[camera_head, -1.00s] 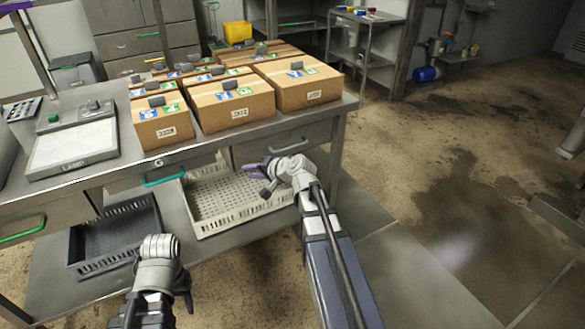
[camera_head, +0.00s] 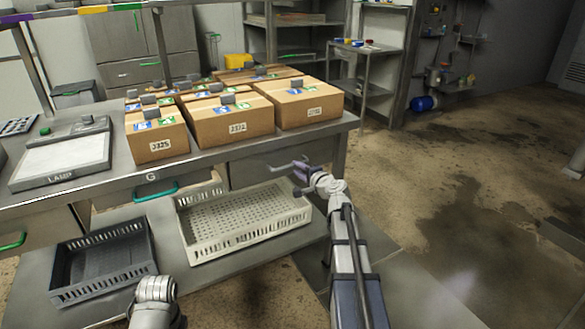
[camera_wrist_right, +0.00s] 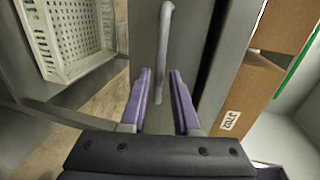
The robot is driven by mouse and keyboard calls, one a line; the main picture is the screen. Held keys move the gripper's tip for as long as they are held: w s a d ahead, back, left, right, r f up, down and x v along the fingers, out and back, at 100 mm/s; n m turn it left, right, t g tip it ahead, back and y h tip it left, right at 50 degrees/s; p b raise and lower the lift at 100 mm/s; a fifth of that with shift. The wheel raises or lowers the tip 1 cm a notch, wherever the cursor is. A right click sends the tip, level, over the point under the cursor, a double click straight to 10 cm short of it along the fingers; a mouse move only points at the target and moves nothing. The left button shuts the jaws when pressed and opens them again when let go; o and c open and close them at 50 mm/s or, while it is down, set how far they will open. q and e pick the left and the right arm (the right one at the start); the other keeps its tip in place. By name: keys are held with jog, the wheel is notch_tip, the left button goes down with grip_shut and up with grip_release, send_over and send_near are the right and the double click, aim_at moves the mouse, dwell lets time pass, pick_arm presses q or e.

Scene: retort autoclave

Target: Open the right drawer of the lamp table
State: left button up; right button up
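The lamp table (camera_head: 101,186) is a grey metal bench with a panel marked LAMP on top. Its right drawer (camera_head: 253,169) has a grey front and looks shut. The drawer's grey bar handle (camera_wrist_right: 165,42) runs upright in the right wrist view, with its near end between the fingertips. My right gripper (camera_wrist_right: 160,78) has purple fingers, spread apart. In the head view the right gripper (camera_head: 299,172) is at the drawer front. I cannot tell whether the fingers touch the handle. The left arm's wrist shows at the bottom of the head view; its fingers are hidden.
Several cardboard boxes (camera_head: 236,126) stand on the table. A teal-handled drawer (camera_head: 140,185) is left of the right drawer. On the lower shelf are a white crate (camera_head: 240,238) and a dark crate (camera_head: 105,285). The floor (camera_head: 450,180) to the right is free.

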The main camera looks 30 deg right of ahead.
aim_at(293, 166)
jog(key=x, duration=0.4)
jog(key=shift+w+f+b, duration=0.1)
jog(key=shift+w+b, duration=0.25)
grip_shut()
dwell(1.1)
